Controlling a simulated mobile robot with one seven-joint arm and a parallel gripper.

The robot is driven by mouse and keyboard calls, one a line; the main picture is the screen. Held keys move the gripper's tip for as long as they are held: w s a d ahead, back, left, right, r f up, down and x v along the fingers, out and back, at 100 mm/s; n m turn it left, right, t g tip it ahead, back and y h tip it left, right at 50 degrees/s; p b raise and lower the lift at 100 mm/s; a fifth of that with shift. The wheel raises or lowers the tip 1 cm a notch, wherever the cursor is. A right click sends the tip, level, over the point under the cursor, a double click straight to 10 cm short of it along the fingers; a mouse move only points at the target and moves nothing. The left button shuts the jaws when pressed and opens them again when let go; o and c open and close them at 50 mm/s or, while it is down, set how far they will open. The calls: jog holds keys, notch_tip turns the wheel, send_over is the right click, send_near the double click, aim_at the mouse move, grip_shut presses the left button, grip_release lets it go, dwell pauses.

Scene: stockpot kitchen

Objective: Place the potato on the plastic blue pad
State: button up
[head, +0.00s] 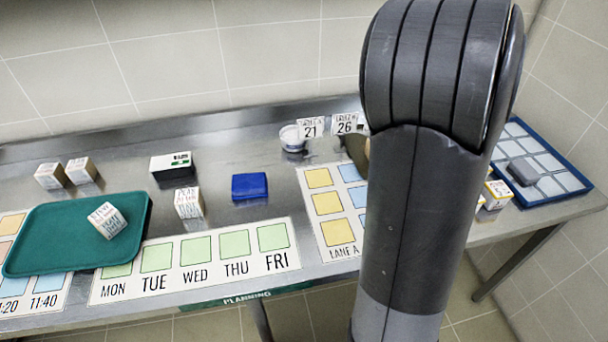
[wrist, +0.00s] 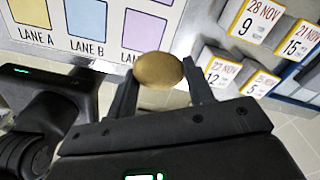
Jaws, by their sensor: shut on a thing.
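The potato (wrist: 159,70) is a brown, smooth oval between the fingertips of my gripper (wrist: 160,76) in the wrist view. My gripper is shut on it and holds it over the area between the lane sheet and the date boxes. The blue pad (head: 249,186) is a small dark blue slab on the metal counter, left of my arm in the head view, with nothing on it. The pad is not in the wrist view.
A lane sheet (head: 334,229) and weekday sheet (head: 196,262) lie on the counter (head: 220,150). Small boxes (head: 188,203) and a black-and-white box (head: 171,166) stand left of the pad. A green tray (head: 60,232) is far left; a blue-rimmed tray (head: 560,194) is far right.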

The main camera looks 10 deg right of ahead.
jog(key=w+a+r+n, duration=0.1)
jog(key=w+a+n, duration=0.1)
jog(key=w+a, duration=0.5)
jog(key=w+a+r+n, duration=0.15)
jog(key=w+a, duration=0.25)
jog(key=a, duration=0.5)
jog(key=n, duration=0.3)
send_over(249, 181)
notch_tip(249, 181, down, 6)
jog(key=shift+d+r, duration=0.1)
jog(key=shift+f, duration=2.1)
jog(key=shift+f, duration=0.15)
jog(key=o, duration=1)
jog(key=shift+c, duration=0.2)
